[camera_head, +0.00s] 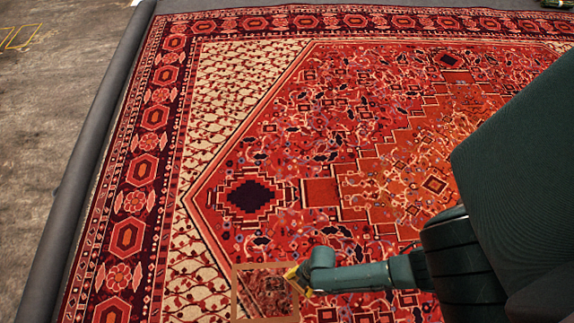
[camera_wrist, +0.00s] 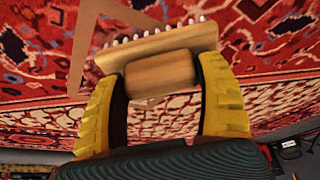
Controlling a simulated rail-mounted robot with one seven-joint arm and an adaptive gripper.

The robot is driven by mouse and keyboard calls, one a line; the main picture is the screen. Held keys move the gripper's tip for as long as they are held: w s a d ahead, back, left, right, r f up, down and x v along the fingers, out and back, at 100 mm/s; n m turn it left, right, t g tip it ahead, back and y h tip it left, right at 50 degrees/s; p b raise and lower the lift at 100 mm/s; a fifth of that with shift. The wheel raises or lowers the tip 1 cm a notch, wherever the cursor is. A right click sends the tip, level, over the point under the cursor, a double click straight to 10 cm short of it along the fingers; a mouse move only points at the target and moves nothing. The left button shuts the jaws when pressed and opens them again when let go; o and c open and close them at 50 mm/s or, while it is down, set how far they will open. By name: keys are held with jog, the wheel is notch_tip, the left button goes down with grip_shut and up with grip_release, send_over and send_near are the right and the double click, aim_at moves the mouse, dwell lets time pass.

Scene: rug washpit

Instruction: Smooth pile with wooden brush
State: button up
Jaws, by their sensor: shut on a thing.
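My gripper (camera_wrist: 162,78) has yellow fingers shut on the sides of a wooden brush (camera_wrist: 160,74). The brush has a pale block, a wider head and a row of light bristle tips pointing away from my gripper, toward the rug. In the head view my gripper (camera_head: 293,275) is over the right edge of a tan square outline (camera_head: 236,290) on the patterned red rug (camera_head: 330,110). The pile inside the outline looks darker and rougher. The brush cannot be made out in the head view. Whether its bristles touch the pile, I cannot tell. The outline's edge also shows in the wrist view (camera_wrist: 84,45).
A dark grey roll-like edge (camera_head: 85,165) runs along the rug's left side, with bare stained floor (camera_head: 45,110) beyond it. The rug surface around the outline is clear. A small dark green object (camera_head: 557,4) is at the far right corner.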

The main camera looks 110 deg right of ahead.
jog(key=shift+w+r+p, duration=0.15)
jog(key=shift+r+p, duration=0.6)
jog(key=shift+r, duration=0.5)
